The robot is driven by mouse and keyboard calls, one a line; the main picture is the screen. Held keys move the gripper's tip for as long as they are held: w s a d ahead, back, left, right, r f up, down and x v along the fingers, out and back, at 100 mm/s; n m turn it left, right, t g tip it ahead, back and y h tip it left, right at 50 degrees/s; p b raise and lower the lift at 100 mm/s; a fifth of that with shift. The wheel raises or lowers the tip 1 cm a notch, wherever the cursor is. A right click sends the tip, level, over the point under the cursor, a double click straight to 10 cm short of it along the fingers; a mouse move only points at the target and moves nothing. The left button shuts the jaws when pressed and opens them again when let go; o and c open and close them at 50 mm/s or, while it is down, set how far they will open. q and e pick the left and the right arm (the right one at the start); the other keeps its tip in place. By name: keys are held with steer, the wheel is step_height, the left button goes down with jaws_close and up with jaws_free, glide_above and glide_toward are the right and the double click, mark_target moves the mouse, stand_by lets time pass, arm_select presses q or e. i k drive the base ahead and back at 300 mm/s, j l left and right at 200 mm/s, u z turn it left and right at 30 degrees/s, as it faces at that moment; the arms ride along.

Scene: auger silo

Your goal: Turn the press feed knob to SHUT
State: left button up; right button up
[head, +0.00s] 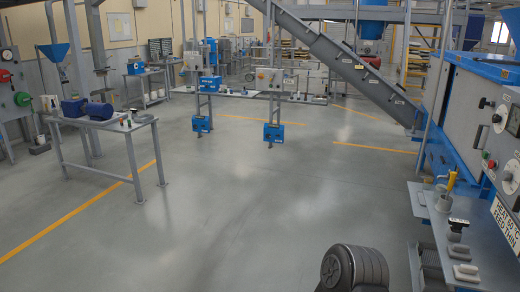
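A grey control panel (505,150) stands at the right edge, partly cut off by the picture. It carries round dials, small red and green buttons and a dark knob (508,174). I cannot read any label at this knob or tell whether it is the press feed knob. A white sign (505,222) below the panel reads "HEAT 60 C FEED THIN". Neither of my grippers can be made out in the head view.
A grey shelf (440,222) with a yellow-handled item and small stands juts out below the panel. A workbench (105,125) with blue machines stands at left. A conveyor (350,65) slopes down to the blue press frame. The middle floor (245,190) is clear.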

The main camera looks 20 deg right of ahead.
mark_target(496, 118)
steer(key=i+l+z, duration=0.15)
steer(key=z, duration=0.3)
steer(key=i+z, duration=0.45)
steer(key=i+l+z, duration=0.1)
steer(key=z, duration=0.35)
steer(key=i+j+z, duration=0.15)
steer(key=i+z, duration=0.15)
steer(key=z, duration=0.2)
steer(key=i+j+z, duration=0.15)
steer(key=z, duration=0.3)
steer(key=i+j, duration=0.05)
